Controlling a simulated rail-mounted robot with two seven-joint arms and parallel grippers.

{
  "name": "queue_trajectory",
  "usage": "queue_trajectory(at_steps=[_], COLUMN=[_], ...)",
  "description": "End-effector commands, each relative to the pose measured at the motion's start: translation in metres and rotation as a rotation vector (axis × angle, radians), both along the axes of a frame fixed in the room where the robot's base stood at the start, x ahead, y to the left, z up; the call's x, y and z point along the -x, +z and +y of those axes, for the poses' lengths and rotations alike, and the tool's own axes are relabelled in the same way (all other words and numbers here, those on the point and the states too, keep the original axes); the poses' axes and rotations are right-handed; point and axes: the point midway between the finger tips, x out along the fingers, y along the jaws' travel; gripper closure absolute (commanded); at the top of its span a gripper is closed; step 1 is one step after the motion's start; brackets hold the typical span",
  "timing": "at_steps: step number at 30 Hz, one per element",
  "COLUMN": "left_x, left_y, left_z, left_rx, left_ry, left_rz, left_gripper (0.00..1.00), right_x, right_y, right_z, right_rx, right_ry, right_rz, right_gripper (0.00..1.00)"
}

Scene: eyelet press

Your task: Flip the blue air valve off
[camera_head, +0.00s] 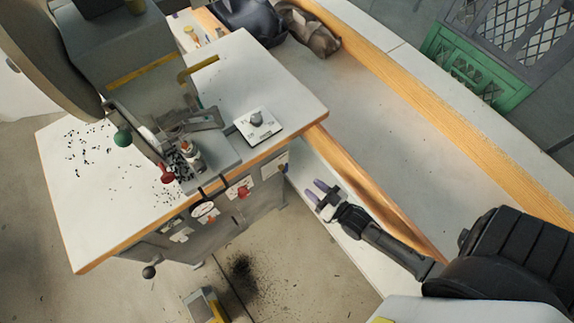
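A blue air valve does not show clearly. On the table's front side a small dark fitting (285,168) sits by a white label, close to the gripper's left; its colour and handle position are too small to tell. A red valve or knob (243,192) is further left on the same side. My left gripper is not in view.
The press (190,140) stands on the white table (85,205), with green and red ball handles and scattered black eyelets. A white dial box (257,125) is near the table's right edge. A gauge (204,210) hangs in front. A wood-edged conveyor (400,130) runs at right.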

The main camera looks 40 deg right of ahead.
Motion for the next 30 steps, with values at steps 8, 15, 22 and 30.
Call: queue_trajectory(at_steps=[8, 15, 22, 30], left_x=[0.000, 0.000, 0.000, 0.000], left_y=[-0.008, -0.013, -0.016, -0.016], left_z=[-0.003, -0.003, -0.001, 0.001], left_rx=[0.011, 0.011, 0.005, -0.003], left_ry=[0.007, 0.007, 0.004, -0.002], left_rz=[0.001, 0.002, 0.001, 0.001], left_gripper=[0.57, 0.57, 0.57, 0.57], right_x=[-0.054, -0.092, -0.113, -0.119], right_y=[0.000, 0.000, 0.000, 0.000], right_z=[0.004, 0.007, 0.009, 0.009], right_rx=[0.000, 0.000, 0.000, 0.000], right_ry=[0.000, 0.000, 0.000, 0.000], right_rz=[-0.002, -0.001, 0.001, 0.002], right_gripper=[0.65, 0.65, 0.65, 0.65])
